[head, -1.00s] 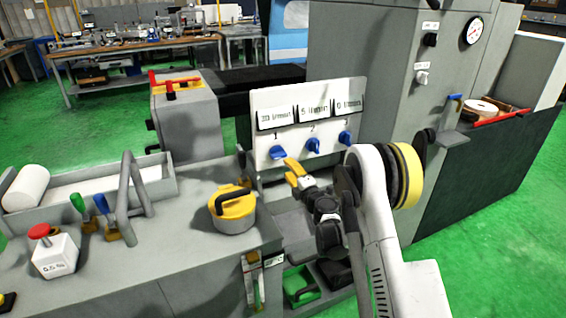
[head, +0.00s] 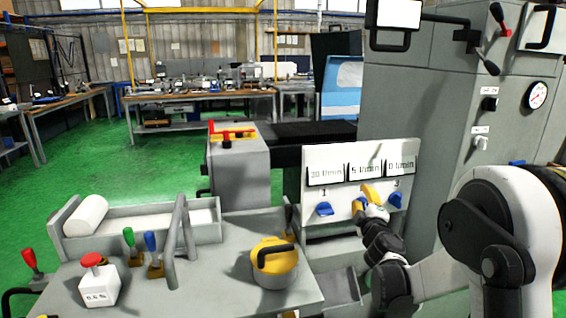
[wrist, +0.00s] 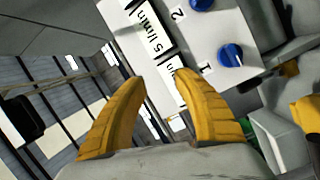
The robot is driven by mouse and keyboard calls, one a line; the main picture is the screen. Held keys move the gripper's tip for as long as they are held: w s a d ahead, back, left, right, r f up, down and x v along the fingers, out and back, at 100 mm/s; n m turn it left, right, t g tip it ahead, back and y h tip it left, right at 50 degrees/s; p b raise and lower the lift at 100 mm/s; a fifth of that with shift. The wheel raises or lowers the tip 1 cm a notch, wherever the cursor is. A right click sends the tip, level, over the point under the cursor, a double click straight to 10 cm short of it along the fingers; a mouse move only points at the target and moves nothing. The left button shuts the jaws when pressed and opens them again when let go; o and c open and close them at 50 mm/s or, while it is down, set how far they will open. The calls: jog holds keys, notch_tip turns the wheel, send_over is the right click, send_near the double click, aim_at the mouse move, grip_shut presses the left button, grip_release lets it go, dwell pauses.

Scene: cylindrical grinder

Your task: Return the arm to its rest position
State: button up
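My arm reaches in from the right in the head view. My gripper (head: 366,193) has yellow fingers and is in front of the white panel (head: 345,160), partly covering its middle knob. In the wrist view the gripper (wrist: 160,82) has its fingers spread, with nothing between them. The panel carries blue knobs: the left one (head: 324,209), the middle one (head: 358,206) and the right one (head: 394,199). The display labels above them seem to read 20, 5 and 0 l/min. Whether the gripper touches the panel cannot be told.
The grey bench at front left holds a yellow-lidded pot (head: 273,262), a bent grey handle (head: 180,230), coloured levers and a red-button box (head: 98,285). A tall grey cabinet (head: 425,95) with a gauge stands at right. Green floor is open at back left.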

jog(key=s+d+r+m+g+h, duration=0.1)
jog(key=s+r+m+g, duration=0.15)
jog(key=s+m, duration=0.45)
jog(key=s+d+r+m+g+h, duration=0.1)
jog(key=s+r+m+g+h, duration=0.15)
jog(key=s, duration=0.75)
jog(key=s+a+f+m+g+y, duration=0.1)
jog(key=s+a+f+g, duration=0.1)
jog(key=s, duration=0.6)
jog(key=s+a+f+m+g+y, duration=0.1)
jog(key=s+a+f, duration=0.3)
jog(key=s, duration=0.4)
jog(key=s+a+f+m+g+y, duration=0.1)
jog(key=s+a+f+g+y, duration=0.2)
jog(key=s, duration=0.6)
jog(key=shift+a+f, duration=0.2)
jog(key=shift+f, duration=0.15)
